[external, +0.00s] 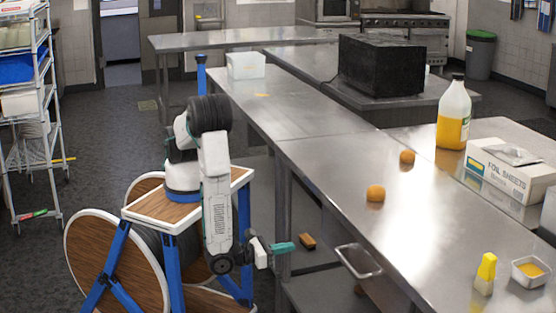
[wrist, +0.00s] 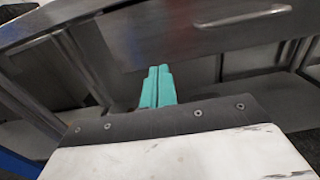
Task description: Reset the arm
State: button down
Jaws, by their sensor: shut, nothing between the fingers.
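My arm hangs down from its base in the external view, beside the left edge of the steel table (external: 330,165). My gripper (external: 284,247) sits low, below the tabletop level, with its teal fingers pointing right toward the table's side. In the wrist view my gripper (wrist: 158,86) shows its two teal fingers side by side and touching, with nothing between them. The steel table's side and a handle (wrist: 243,17) show beyond the fingers in the wrist view.
Two orange fruits (external: 375,193), a bottle of yellow liquid (external: 453,113), a foil box (external: 512,168) and a yellow-topped item (external: 486,272) stand on the steel surfaces. A wire rack (external: 30,110) stands at left.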

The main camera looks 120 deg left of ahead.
jog(key=s+a+r+n+g, duration=1)
jog(key=s+r+n+g, duration=0.35)
jog(key=n+g, duration=0.2)
jog(key=s+a+r+n+t+h, duration=0.1)
jog(key=s+r+n+t+h, duration=0.1)
jog(key=s+r+n+h, duration=0.3)
jog(key=s+a+r+n+t+h, duration=0.1)
jog(key=s+r+n+h, duration=0.5)
jog(key=r, duration=0.6)
jog(key=shift+s+t+h, duration=0.55)
jog(key=shift+h, duration=0.35)
jog(key=shift+a+n, duration=0.1)
jog(key=shift+n, duration=0.15)
